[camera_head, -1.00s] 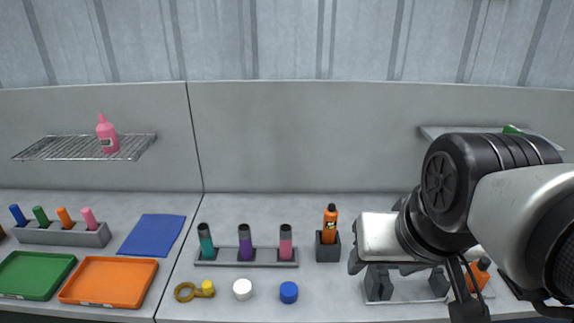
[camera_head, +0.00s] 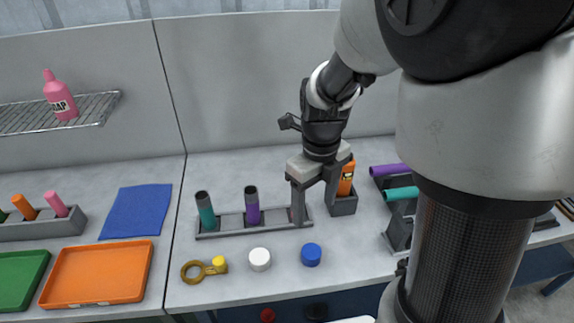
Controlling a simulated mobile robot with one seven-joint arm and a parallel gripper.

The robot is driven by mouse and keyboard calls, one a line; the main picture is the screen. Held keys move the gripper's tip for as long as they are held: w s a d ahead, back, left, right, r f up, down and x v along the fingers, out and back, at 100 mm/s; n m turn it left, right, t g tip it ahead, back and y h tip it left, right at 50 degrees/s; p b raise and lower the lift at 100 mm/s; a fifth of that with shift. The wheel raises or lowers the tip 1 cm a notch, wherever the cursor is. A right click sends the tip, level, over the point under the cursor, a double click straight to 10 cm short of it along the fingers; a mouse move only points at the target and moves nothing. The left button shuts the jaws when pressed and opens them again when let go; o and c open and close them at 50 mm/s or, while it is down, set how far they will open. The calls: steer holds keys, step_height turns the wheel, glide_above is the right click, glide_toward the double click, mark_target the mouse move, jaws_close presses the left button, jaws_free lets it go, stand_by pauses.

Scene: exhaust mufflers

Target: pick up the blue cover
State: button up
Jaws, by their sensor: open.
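The blue cover (camera_head: 311,254), a small round cap, lies on the grey worktop near its front edge, right of a white cap. My gripper (camera_head: 313,216) points down with its fingers apart and nothing seen between them. In the picture it is just above the blue cover, in front of the right end of the tube rack. It does not appear to touch the cover. The exact height of the fingertips above the worktop is hard to tell.
A white cap (camera_head: 260,259) and a yellow ring-shaped item (camera_head: 204,268) lie left of the cover. An orange tray (camera_head: 98,273) and blue cloth (camera_head: 138,211) are at left.

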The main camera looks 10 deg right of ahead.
mark_target(312, 251)
steer(key=f+b, duration=0.1)
steer(key=f, duration=0.7)
steer(key=f+b, duration=0.1)
steer(key=f, duration=0.8)
steer(key=shift+s+d+b, duration=0.1)
steer(key=shift+d+b, duration=0.1)
steer(key=shift+b, duration=0.1)
steer(key=shift+c, duration=0.2)
steer(key=c, duration=1.1)
